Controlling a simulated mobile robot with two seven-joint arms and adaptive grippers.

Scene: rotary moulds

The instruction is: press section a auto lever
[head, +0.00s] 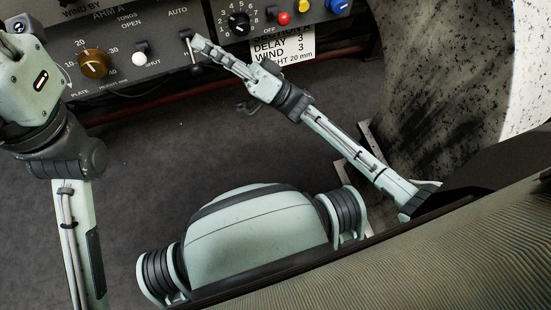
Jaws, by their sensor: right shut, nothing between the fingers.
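The auto lever (186,36) is a small metal lever on the dark grey control panel (115,85), just below the white AUTO label. My right gripper (201,43) is shut and empty, with its fingertips at the right side of this lever. The fingertips and the lever are very close in the picture; I cannot tell whether they touch. My left arm stands at the left edge, and its gripper is out of the picture.
Left of the lever are a white OPEN/SHUT switch (139,59) and a brown dial (93,64). To the right are a black numbered dial (239,22), a red button (283,18) and a paper label (282,48). A speckled drum (430,90) stands at right.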

